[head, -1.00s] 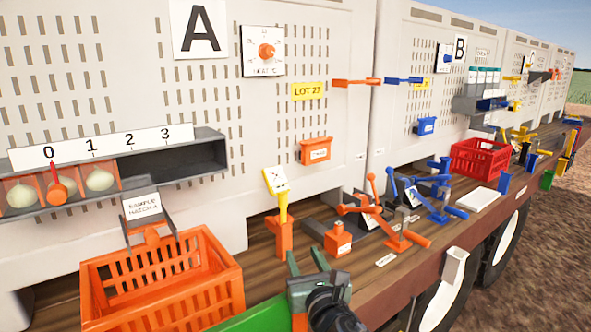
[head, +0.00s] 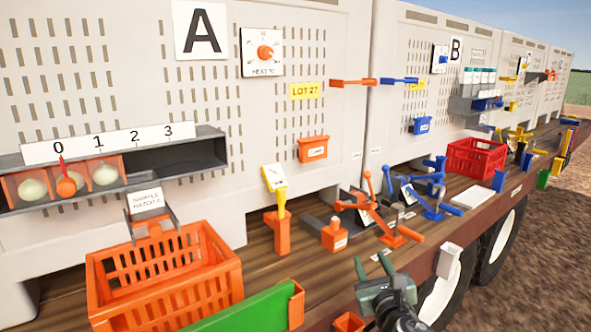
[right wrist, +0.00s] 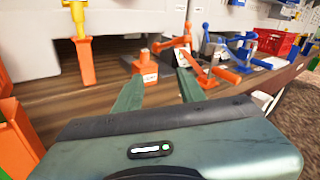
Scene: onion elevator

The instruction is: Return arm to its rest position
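My right gripper (head: 373,270) is low in the head view, near the front edge of the wooden deck (head: 300,262). In the right wrist view its two green fingers (right wrist: 158,92) stand apart with nothing between them. Beyond the fingertips are a small orange block (right wrist: 144,70) and an orange lever device (right wrist: 190,62), both clear of the gripper. My left gripper is in neither view.
An orange crate (head: 95,292) and a green panel (head: 240,305) are at the front left. A shelf (head: 210,165) numbered 0 to 3 holds onions. An orange post with a yellow gauge (head: 277,232) stands on the deck. A red crate (head: 470,158) and blue levers (head: 437,205) are farther right.

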